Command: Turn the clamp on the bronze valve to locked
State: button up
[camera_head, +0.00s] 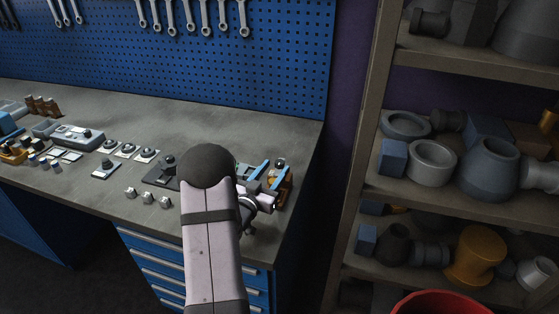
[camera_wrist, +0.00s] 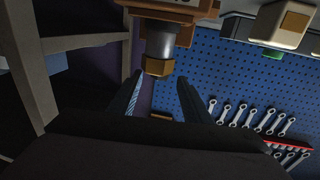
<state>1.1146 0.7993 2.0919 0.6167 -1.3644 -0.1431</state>
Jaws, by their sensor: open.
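In the wrist view my gripper (camera_wrist: 161,76) is open, with one dark finger on each side of the lower middle. A brown-bronze body (camera_wrist: 178,10), which looks like the bronze valve, shows at the top edge, cut off by the frame. A grey cylinder (camera_wrist: 160,40) and a brass-coloured hex end (camera_wrist: 158,67) extend from it, in line with the gap between my fingertips. I cannot tell whether they touch. In the head view an orange-brown fitting (camera_head: 286,186) stands at the bench's right end, partly hidden by my arm. The clamp and its setting cannot be made out.
The grey bench (camera_head: 75,100) holds several small fittings left of my arm, including loose nuts (camera_head: 148,197). A blue pegboard (camera_head: 270,55) with wrenches stands behind. A shelf (camera_head: 470,205) with pipe parts is at right. A pale block (camera_wrist: 282,25) shows at the wrist view's upper right.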

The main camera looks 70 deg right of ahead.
aim_at(277, 166)
jog(key=shift+s+d+p, duration=0.15)
jog(key=shift+d+p, duration=0.25)
jog(key=shift+d, duration=0.7)
jog(key=shift+s+d+p, duration=0.15)
jog(key=shift+d+p, duration=0.2)
jog(key=shift+d, duration=0.75)
jog(key=c, duration=1)
jog(key=shift+c, duration=0.2)
